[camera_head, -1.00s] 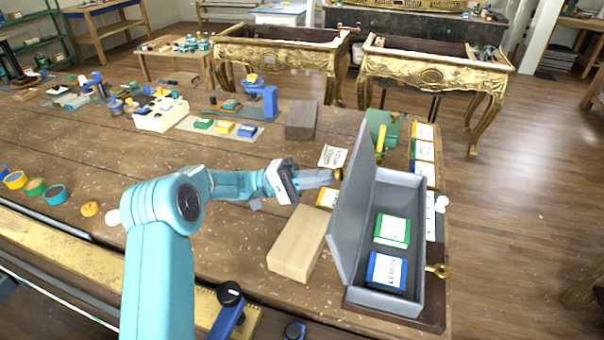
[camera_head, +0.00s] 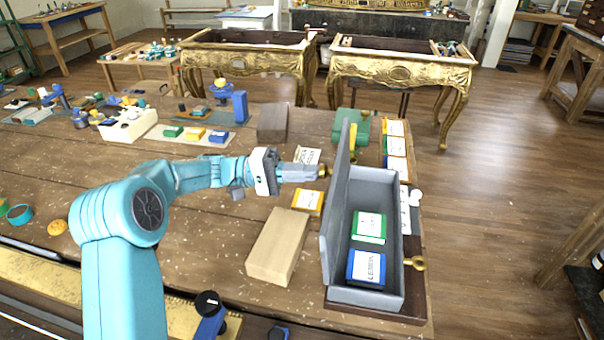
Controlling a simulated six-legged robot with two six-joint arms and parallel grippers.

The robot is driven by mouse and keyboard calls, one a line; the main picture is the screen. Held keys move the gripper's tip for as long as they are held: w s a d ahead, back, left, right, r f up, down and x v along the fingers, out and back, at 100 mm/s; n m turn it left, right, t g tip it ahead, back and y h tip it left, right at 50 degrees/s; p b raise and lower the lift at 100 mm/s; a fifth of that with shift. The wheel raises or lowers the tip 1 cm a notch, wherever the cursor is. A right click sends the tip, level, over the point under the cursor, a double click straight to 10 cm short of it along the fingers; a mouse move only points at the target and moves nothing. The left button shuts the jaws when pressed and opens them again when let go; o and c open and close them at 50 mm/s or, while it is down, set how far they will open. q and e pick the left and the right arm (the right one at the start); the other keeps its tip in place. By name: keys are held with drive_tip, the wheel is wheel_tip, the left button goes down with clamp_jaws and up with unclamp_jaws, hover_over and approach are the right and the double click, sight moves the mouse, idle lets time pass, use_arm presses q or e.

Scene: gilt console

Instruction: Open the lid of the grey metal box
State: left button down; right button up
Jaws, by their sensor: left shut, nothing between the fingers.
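The grey metal box (camera_head: 394,240) stands on a dark wooden base at the right end of the workbench. Its lid (camera_head: 336,205) is up, standing near upright along the box's left side. Inside lie a green-and-white packet (camera_head: 369,227) and a blue-and-white packet (camera_head: 366,268). A brass key-like piece (camera_head: 415,263) sticks out on the box's right side. My left gripper (camera_head: 322,171) is shut and empty, just left of the raised lid near its far end. A brass knob shows at its tip; I cannot tell whether they touch. My right gripper is not in view.
A pale wooden block (camera_head: 278,246) lies left of the box, below my left arm. A green device (camera_head: 352,127) stands behind the box, with labelled cards (camera_head: 395,145) to its right. A brown block (camera_head: 272,123) stands farther back.

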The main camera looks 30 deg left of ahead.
use_arm(q)
drive_tip(key=b+v, duration=0.3)
drive_tip(key=v, duration=1.3)
drive_tip(key=shift+s+a, duration=0.15)
drive_tip(key=shift+s, duration=0.05)
